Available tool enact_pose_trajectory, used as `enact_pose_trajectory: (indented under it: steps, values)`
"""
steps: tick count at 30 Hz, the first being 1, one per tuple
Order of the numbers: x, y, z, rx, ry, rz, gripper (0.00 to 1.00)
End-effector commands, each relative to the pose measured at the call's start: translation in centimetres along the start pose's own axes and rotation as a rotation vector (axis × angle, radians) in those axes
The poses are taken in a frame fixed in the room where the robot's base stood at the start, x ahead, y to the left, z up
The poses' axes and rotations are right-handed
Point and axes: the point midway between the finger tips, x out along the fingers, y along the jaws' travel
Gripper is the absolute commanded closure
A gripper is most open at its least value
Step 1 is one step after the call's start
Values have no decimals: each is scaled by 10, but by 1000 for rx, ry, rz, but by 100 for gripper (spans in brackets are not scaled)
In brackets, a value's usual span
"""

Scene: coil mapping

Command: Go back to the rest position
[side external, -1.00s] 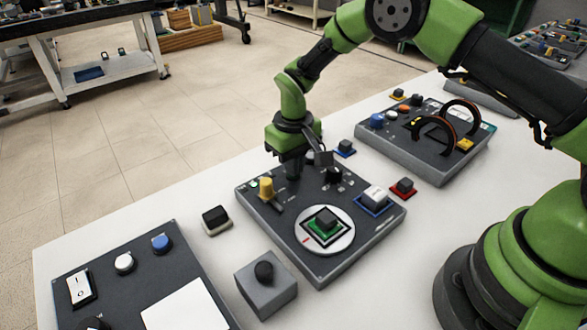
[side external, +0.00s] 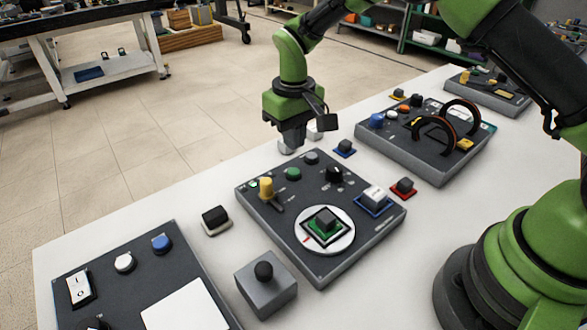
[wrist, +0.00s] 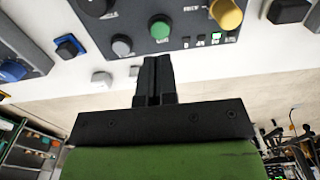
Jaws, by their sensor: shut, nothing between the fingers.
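My gripper (side external: 293,146) is shut and empty. In the side view it hangs above the table's far edge, beyond the back of the dark control panel (side external: 375,234). The panel carries a green button (side external: 293,174), a grey button (side external: 311,158), a yellow knob (side external: 266,188), a black knob (side external: 334,175) and a white round turntable (side external: 340,245) with a green-edged dark block (side external: 325,221). In the wrist view, my closed fingers (wrist: 154,65) point toward the panel's edge, with the green button (wrist: 160,28) and grey button (wrist: 122,45) just ahead.
A second panel with two black-and-copper coil arches (side external: 434,134) stands at the back right. A black-and-white block (side external: 215,220), a joystick box (side external: 265,285) and a red-based block (side external: 403,188) sit around the panel. The air above the panel is clear.

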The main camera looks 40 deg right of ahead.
Motion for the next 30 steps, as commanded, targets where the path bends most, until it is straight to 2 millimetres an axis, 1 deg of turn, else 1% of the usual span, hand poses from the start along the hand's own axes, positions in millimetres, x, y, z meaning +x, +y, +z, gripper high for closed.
enact_pose_trajectory:
  steps: [8, 11, 14, 17, 18, 20, 21, 23, 24, 26, 27, 29, 30]
  values:
    - [0, 0, 0, 0, 1, 0, 100]
    - [-8, 1, 0, 6, 12, -5, 100]
    - [-33, 4, 4, 26, 44, -20, 100]
    - [-72, 8, 16, 59, 97, -45, 100]
    - [-89, 11, 23, 74, 120, -56, 100]
    - [-113, 14, 35, 97, 156, -73, 100]
    - [-127, 17, 44, 113, 180, -85, 100]
    - [-148, 20, 60, 134, 217, -103, 100]
    - [-159, 22, 71, 149, 240, -115, 100]
    - [-176, 26, 88, 171, 277, -132, 100]
    - [-185, 28, 100, 186, 302, -144, 100]
    - [-197, 30, 119, 206, 338, -161, 100]
    - [-204, 32, 132, 220, 361, -174, 100]
